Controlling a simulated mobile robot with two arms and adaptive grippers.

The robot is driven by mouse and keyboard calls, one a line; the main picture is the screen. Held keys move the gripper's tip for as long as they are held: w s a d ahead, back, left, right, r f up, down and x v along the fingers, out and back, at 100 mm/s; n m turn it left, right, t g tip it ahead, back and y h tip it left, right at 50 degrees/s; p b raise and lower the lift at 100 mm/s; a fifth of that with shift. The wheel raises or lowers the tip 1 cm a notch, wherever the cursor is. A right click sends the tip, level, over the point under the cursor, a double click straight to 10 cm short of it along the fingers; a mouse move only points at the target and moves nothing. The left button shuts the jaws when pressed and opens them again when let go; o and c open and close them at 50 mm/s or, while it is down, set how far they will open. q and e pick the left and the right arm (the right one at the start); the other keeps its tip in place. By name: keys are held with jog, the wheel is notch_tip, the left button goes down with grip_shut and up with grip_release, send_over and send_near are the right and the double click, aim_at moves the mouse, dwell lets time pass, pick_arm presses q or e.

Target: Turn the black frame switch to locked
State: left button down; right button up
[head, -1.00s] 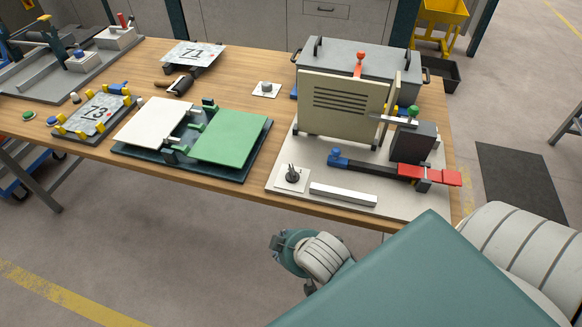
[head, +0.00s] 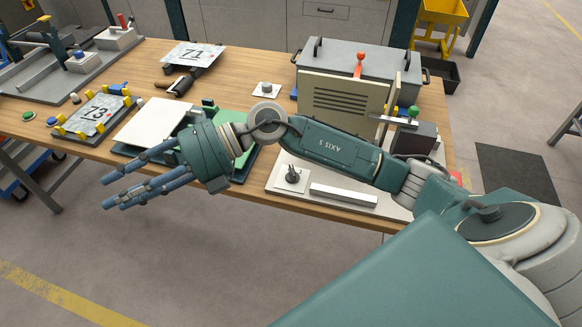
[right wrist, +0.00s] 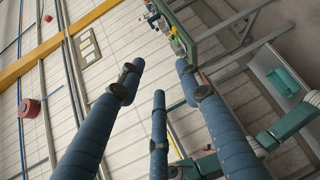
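A small switch with a dark knob (head: 292,175) sits on a pale square plate at the near left corner of the bender's light base. A second grey knob on a pale plate (head: 265,90) stands farther back on the table. I cannot tell from the labels which is the black frame switch, or their settings. My right gripper (head: 112,192) is open and empty, left of both knobs, fingers pointing left beyond the table's front edge. Its spread fingers (right wrist: 160,74) hold nothing in the right wrist view. My left gripper is not in view.
My right arm covers part of the green plate (head: 243,158) and the bender base (head: 347,210). A metal bar (head: 343,195) lies near the front edge. A beige panel (head: 340,104) stands upright before a grey lidded box (head: 350,68). The floor in front is clear.

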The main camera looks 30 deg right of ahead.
jog(key=w+d+f+n+g+h, duration=0.1)
jog(key=d+f+h, duration=0.3)
jog(key=d+f, duration=0.15)
jog(key=m+g+h, duration=0.1)
jog(key=m+h, duration=0.2)
jog(key=h, duration=0.9)
send_over(291, 172)
notch_tip(291, 172, down, 5)
notch_tip(291, 172, down, 10)
jog(key=p, duration=0.2)
jog(key=shift+d+r+p, duration=0.1)
jog(key=shift+r+p, duration=0.05)
jog(key=shift+p, duration=0.25)
grip_shut()
